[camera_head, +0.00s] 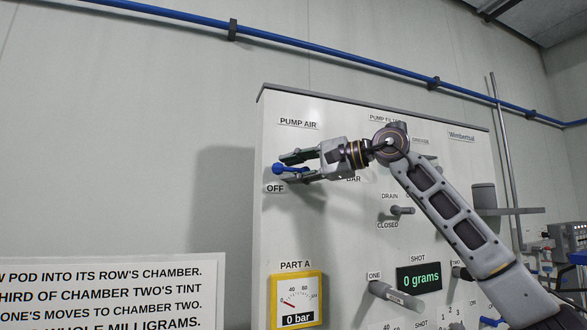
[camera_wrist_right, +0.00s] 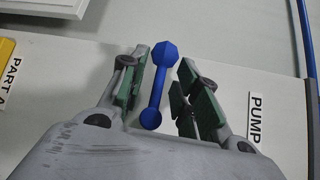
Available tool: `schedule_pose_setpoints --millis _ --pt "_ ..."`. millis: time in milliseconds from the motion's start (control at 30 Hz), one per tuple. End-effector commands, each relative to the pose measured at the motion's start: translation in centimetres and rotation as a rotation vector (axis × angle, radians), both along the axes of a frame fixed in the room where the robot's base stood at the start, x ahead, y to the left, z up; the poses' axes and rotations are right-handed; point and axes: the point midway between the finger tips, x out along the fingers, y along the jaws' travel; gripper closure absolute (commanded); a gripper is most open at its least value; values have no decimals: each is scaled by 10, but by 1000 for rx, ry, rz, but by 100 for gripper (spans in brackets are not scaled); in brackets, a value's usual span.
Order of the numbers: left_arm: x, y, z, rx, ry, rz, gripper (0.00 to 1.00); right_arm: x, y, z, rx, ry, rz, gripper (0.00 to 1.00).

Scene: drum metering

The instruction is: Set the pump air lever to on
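The blue pump air lever (camera_head: 290,169) is on the white panel (camera_head: 345,240), below the PUMP AIR label and just above the OFF label. Its knob points left in the head view. My right gripper (camera_head: 288,163) is at the lever, with its fingers open on either side of it. In the right wrist view the lever (camera_wrist_right: 158,85) lies between the two green-padded fingers of the gripper (camera_wrist_right: 163,80). Gaps show on both sides, smaller on the left; I see no clear grip. The gripper hides part of the panel's lettering. My left gripper is not in view.
The panel also bears a drain handle (camera_head: 402,210), a yellow gauge (camera_head: 297,300) reading 0 bar, a display (camera_head: 419,278) reading 0 grams and a grey handle (camera_head: 395,295). A text sign (camera_head: 110,290) stands at lower left. My right arm crosses the panel's right half.

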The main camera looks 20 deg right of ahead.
Motion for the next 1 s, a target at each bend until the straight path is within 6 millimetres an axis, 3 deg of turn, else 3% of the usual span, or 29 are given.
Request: schedule_pose_setpoints --millis 233,467,1000 --pt "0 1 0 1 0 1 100 0 0 0 0 0 0 70" --pt "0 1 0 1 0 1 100 0 0 0 0 0 0 99" --pt "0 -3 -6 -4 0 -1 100 0 0 0 48 1 1 100"
